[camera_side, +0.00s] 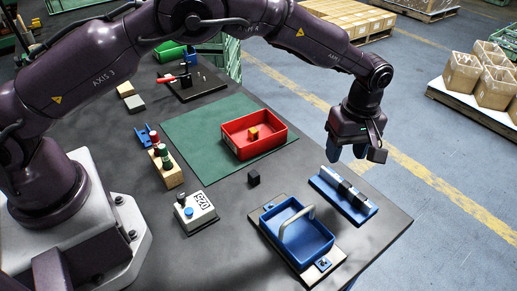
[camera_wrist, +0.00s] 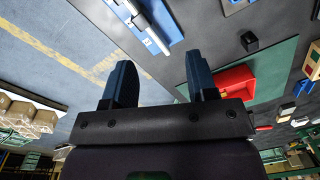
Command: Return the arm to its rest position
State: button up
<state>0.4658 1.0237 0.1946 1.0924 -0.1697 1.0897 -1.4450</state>
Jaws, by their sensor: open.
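My gripper (camera_side: 347,152) hangs from my dark purple arm past the right side of the red tray, near the table's far right edge. In the wrist view its two blue fingers (camera_wrist: 160,85) stand wide apart with nothing between them. The red tray (camera_side: 238,142) sits on the green mat (camera_side: 185,132) and holds a small yellow part (camera_side: 253,132). The tray also shows in the wrist view (camera_wrist: 236,80), partly hidden behind one finger.
A blue tray with a handle (camera_side: 287,240) and a blue rack with dark blocks (camera_side: 330,192) stand near the right edge. A black cube (camera_side: 253,177), a white control box (camera_side: 203,217) and a wooden block with several bottles (camera_side: 168,175) are on the table. Pallets with cartons (camera_side: 465,72) stand beyond.

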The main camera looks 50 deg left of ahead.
jog(key=s+a+r+m+t, duration=0.2)
jog(key=s+a+r+m, duration=0.2)
jog(key=s, duration=0.6)
jog(key=s+a+r+m+t, duration=0.2)
jog(key=s+a+r+m, duration=0.3)
jog(key=s+a+r, duration=0.3)
jog(key=s+a+r+m+t, duration=0.2)
jog(key=s+a+r+m, duration=0.2)
jog(key=s+r, duration=0.6)
jog(key=s+a, duration=0.2)
jog(key=shift+a+r, duration=0.35)
jog(key=shift+a, duration=0.05)
